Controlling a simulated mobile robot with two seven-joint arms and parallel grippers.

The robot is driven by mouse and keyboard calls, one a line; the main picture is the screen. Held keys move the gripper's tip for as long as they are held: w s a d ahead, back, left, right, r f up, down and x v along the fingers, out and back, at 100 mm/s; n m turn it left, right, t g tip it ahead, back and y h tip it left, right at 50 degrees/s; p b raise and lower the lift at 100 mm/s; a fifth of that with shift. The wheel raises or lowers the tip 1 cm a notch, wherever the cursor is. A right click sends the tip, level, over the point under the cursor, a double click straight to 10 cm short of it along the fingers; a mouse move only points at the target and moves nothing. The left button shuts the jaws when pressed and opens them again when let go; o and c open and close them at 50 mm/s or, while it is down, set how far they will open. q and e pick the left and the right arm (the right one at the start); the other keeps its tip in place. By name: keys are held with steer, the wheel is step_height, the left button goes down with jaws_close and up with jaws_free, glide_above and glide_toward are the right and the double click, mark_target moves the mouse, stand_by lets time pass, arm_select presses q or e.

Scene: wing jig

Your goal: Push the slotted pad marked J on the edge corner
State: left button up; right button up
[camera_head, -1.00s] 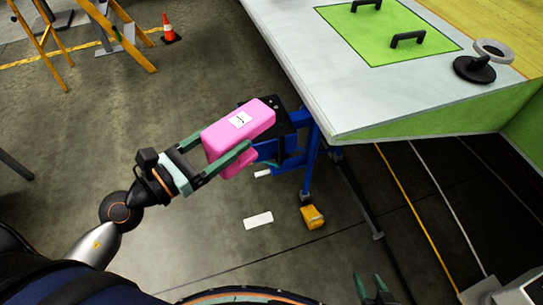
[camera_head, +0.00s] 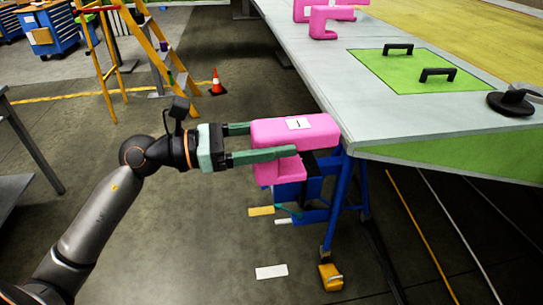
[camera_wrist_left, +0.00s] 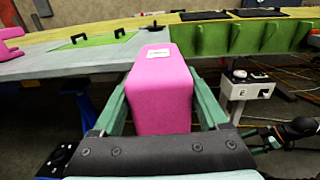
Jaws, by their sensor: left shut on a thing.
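The pink slotted pad (camera_head: 320,128) bears a white label with a J on top. My left gripper (camera_head: 273,141) is shut on it, one finger along each side. In the head view the pad's right end meets the near corner of the grey wing panel (camera_head: 390,137). Whether its slot is around the edge or only beside it cannot be told. In the left wrist view the pad (camera_wrist_left: 160,95) stands between the fingers, its far end against the panel (camera_wrist_left: 95,62). My right gripper (camera_wrist_left: 262,138) seems to show small at the right there; its jaws are unclear.
Other pink pads (camera_head: 323,22) sit on the panel's far edge. A green plate with black handles (camera_head: 437,74) and a black suction-cup-like tool (camera_head: 511,102) lie on the panel. A blue stand (camera_head: 340,195) with a yellow caster (camera_head: 330,277) is below the corner.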

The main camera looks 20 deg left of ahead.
mark_target(307, 130)
arm_select(q)
steer(key=shift+a+r+b, duration=0.15)
steer(key=shift+r+b, duration=0.2)
steer(key=shift+r, duration=0.2)
steer(key=shift+w+d+r+p, duration=0.1)
steer(key=shift+w+d+p, duration=0.25)
steer(key=shift+d+p, duration=0.25)
steer(key=shift+w+d+p, duration=0.45)
steer(key=shift+d+p, duration=0.15)
steer(key=shift+p, duration=0.05)
steer(key=shift+p+x, duration=0.35)
steer(key=shift+x, duration=0.45)
steer(key=shift+w+d, duration=0.3)
steer(key=shift+d, duration=0.1)
steer(key=shift+d+p, duration=0.15)
steer(key=shift+p, duration=0.15)
steer(key=shift+w+d, duration=0.1)
steer(key=shift+w, duration=0.05)
arm_select(e)
steer(key=shift+s+d+r, duration=0.25)
steer(key=shift+d+r, duration=0.35)
steer(key=shift+d, duration=0.1)
steer(key=shift+a, duration=0.15)
